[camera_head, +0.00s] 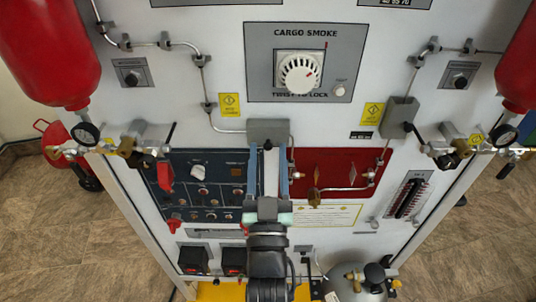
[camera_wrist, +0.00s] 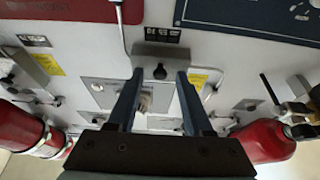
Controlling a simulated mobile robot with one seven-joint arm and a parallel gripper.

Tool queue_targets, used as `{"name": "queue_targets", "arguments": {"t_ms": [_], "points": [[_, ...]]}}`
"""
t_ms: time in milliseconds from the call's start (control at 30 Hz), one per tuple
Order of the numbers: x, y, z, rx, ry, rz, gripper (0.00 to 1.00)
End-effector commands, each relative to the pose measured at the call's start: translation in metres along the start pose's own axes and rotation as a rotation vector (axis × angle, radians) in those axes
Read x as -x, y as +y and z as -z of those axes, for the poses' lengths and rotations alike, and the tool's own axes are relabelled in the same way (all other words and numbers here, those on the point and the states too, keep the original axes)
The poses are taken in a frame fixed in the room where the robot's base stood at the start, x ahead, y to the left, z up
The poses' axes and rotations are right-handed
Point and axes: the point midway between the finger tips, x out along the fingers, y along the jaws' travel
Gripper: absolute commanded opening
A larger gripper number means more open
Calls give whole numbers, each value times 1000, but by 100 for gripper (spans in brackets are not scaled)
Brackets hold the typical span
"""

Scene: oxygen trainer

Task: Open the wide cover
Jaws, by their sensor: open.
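I cannot tell for certain which part is the wide cover. A wide grey box (camera_head: 268,130) sits at the middle of the white panel, below the CARGO SMOKE plate. It also shows in the wrist view (camera_wrist: 160,51), with a dark round knob or fitting at its edge. My gripper (camera_head: 268,149) is open, its two blue-grey fingers pointing up the panel toward this box. In the wrist view the fingertips (camera_wrist: 160,74) are apart with nothing held between them, and the box appears just beyond them. Whether they touch it cannot be told. My arm hides part of the lower panel.
The blue switch panel (camera_head: 203,212) with red switch guards is left of my gripper; the red panel (camera_head: 335,172) with pipes is right. The CARGO SMOKE dial (camera_head: 300,73) is above. Thin pipes and red bottles (camera_head: 45,50) flank the sides. Two black-and-red boxes (camera_head: 193,260) sit low left.

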Motion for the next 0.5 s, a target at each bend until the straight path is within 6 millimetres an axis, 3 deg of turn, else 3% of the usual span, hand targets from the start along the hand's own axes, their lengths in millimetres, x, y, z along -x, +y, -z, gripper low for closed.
{"name": "queue_targets", "arguments": {"t_ms": [67,333,500], "points": [[0,0,0,0,0,0,51],[0,0,0,0,0,0,2],[0,0,0,0,0,0,0]]}}
